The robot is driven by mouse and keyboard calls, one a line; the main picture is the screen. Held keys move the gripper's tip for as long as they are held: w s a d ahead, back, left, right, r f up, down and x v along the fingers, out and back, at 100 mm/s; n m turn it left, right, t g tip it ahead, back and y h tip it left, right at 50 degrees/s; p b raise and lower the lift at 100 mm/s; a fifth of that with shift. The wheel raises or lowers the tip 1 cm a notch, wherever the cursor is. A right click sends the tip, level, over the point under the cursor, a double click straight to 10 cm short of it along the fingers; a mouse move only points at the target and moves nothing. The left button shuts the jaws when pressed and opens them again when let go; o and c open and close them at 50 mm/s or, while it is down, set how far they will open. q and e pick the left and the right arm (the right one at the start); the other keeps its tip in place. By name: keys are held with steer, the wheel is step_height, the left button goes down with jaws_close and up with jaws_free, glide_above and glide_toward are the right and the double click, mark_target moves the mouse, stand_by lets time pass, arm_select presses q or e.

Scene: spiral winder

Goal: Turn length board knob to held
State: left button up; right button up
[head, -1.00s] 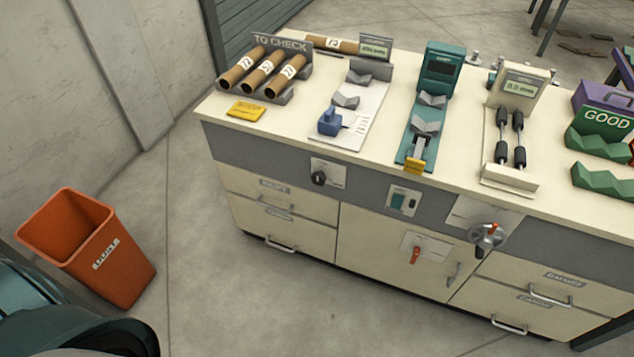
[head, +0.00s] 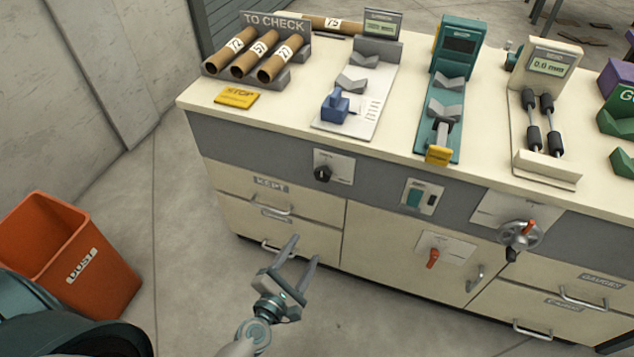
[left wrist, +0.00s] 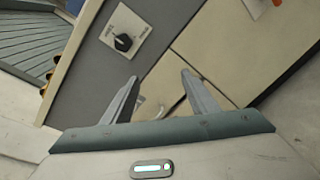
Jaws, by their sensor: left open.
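The black knob (head: 322,173) sits on a pale plate (head: 341,166) on the grey front band of the bench, below the board with the blue slider. It also shows in the left wrist view as a black knob (left wrist: 123,42) on a pale plate with small lettering too blurred to read. My left gripper (head: 304,249) is open and empty, in front of the drawers, lower than the knob and apart from it. In the left wrist view, the knob is above and left of the gripper's fingertips (left wrist: 159,77). My right gripper is in neither view.
The blue slider (head: 337,105) stands on the board above the knob. A teal switch (head: 416,196), a red-orange handle (head: 433,258) and a crank wheel (head: 519,233) sit farther right. Drawer handles (head: 272,208) stick out near my gripper. An orange bin (head: 75,262) stands left on open floor.

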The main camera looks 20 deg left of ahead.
arm_select(q)
step_height(320, 180, up, 8)
steer(key=w+a+n+t+b, duration=0.1)
steer(key=a+n, duration=0.1)
steer(key=n, duration=0.3)
steer(key=shift+w+f+n+t+y, duration=0.15)
steer(key=shift+w+n+t+y, duration=0.15)
steer(key=shift+y, duration=0.1)
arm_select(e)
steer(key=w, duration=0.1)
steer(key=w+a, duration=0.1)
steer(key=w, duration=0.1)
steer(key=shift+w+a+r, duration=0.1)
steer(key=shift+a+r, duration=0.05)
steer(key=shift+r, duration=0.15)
arm_select(q)
steer(key=shift+w, duration=0.15)
steer(key=p, duration=0.2)
glide_toward(322, 176)
steer(key=w, duration=0.8)
steer(key=shift+w+d, duration=0.15)
steer(key=shift+w, duration=0.25)
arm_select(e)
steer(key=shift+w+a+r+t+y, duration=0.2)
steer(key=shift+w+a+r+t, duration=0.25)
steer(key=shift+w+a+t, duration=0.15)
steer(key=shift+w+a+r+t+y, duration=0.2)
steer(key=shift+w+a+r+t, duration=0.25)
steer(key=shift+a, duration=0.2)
